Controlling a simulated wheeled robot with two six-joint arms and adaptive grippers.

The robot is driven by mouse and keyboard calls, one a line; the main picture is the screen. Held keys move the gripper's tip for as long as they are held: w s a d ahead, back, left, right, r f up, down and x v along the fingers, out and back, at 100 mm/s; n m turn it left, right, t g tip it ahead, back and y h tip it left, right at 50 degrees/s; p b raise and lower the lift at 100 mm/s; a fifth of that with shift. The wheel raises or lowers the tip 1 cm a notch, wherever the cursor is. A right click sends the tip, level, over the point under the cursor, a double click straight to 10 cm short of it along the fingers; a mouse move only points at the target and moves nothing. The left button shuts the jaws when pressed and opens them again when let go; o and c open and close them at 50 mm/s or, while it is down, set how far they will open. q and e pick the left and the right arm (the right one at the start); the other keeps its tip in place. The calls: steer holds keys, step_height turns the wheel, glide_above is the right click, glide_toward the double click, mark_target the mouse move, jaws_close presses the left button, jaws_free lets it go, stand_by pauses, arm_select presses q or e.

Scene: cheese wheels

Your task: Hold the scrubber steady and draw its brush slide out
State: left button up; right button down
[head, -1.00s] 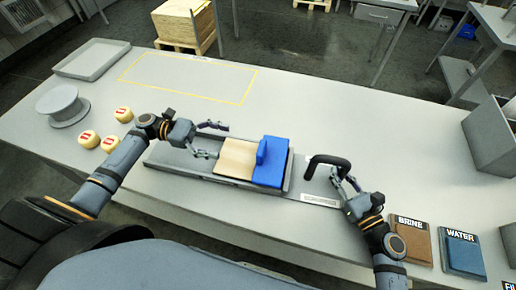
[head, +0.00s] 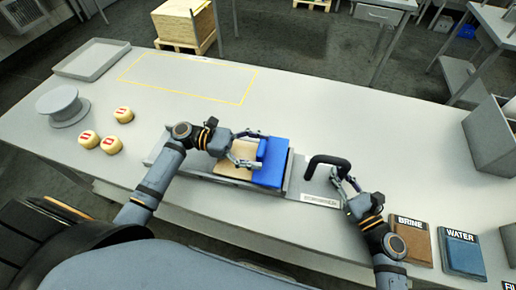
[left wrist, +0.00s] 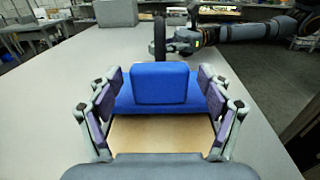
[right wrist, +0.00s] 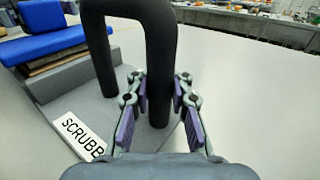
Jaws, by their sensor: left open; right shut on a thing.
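The scrubber is a low grey unit (head: 299,194) on the table, with a white label on its right end. Its slide is a tan board with a blue block (head: 270,178) and an upright blue tab (head: 261,149). The tab also shows in the left wrist view (left wrist: 160,83). My left gripper (head: 262,151) is open over the board, its fingers on either side of the tab, apart from it in the left wrist view. My right gripper (right wrist: 158,98) is shut on one leg of the black handle (right wrist: 160,50) at the scrubber's right end.
Several small cheese wheels (head: 111,145) and a grey round stand (head: 63,106) are at the left. A grey tray (head: 91,58) lies at the back left. Brine (head: 410,243) and water (head: 463,252) pads lie at the right. A yellow-outlined area (head: 190,78) is clear.

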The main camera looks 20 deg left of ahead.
arm_select(q)
jaws_close()
steer(key=a, duration=0.7)
steer(key=s+a, duration=0.1)
steer(key=a, duration=1.4)
steer(key=shift+s+a+f, duration=0.1)
steer(key=shift+s, duration=0.15)
jaws_free()
step_height(320, 180, up, 10)
